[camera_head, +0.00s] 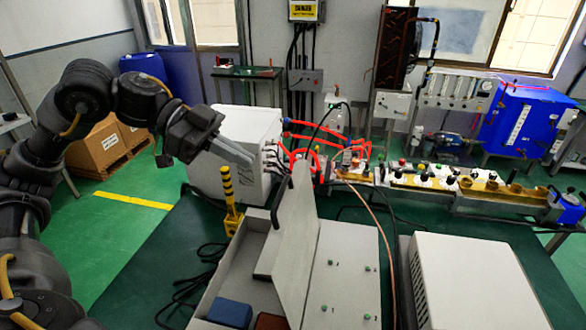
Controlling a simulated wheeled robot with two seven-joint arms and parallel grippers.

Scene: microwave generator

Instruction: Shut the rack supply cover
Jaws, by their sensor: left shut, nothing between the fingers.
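The rack supply cover (297,235) is a pale grey panel standing raised, seen nearly edge-on, in the middle of the lower part of the head view. A dark handle (278,205) is on its left side. The open grey supply box (222,283) lies to its left, with a blue block and a brown block inside. A flat grey panel with green studs (342,275) lies to the cover's right. My left gripper (249,158) is shut and empty, above and left of the cover, apart from it. My right gripper is not in view.
A white cabinet (238,128) with cables stands behind the left gripper. A yellow-black post (229,195) stands left of the cover. A white box (470,285) is at the lower right. Black cables lie on the green table (160,270) at left.

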